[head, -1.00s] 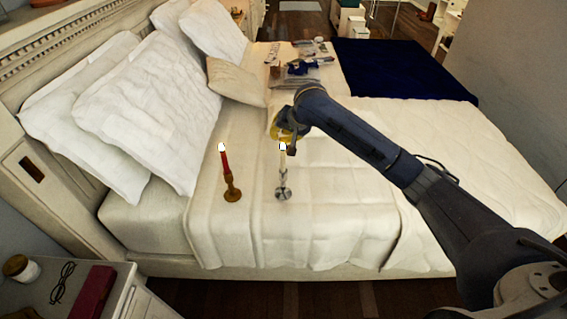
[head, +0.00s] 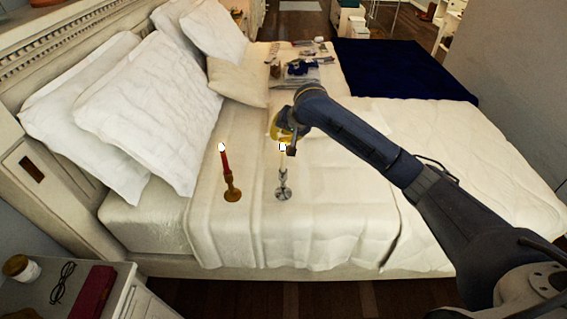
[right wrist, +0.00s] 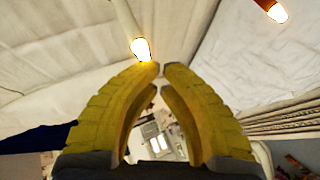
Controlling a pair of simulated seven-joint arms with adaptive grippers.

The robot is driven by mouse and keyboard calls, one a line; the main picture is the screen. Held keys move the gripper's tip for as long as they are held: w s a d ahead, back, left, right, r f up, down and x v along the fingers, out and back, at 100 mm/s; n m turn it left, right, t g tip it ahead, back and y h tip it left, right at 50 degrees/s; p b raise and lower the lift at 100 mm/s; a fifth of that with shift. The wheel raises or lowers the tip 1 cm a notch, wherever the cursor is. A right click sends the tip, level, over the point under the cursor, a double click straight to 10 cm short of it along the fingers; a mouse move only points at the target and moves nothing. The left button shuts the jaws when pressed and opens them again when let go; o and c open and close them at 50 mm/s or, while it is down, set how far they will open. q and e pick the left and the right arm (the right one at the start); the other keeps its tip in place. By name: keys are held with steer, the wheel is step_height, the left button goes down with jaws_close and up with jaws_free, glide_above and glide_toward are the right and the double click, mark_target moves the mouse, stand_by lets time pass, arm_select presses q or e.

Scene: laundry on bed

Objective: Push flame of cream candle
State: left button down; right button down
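The cream candle (head: 283,163) stands upright in a silver holder (head: 283,191) on the bed, its flame (head: 283,146) lit. In the right wrist view the cream candle (right wrist: 124,18) comes in from the top, with its bright flame (right wrist: 140,48) just beside the fingertips. My right gripper (right wrist: 162,67) has yellow fingers whose tips meet, with nothing seen between them. In the head view my right gripper (head: 281,133) is right by the flame; whether they touch cannot be told. My left gripper is not in view.
A lit red candle (head: 225,162) in a brown holder stands left of the cream one. Pillows (head: 150,110) lie to the left. Folded items (head: 300,68) and a dark blue blanket (head: 400,70) lie farther back. The near bedspread (head: 330,220) is clear.

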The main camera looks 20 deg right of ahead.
steer(key=shift+f, duration=0.5)
stand_by(0.3)
steer(key=shift+r, duration=0.5)
steer(key=shift+r, duration=0.1)
stand_by(0.4)
steer(key=shift+r, duration=2.9)
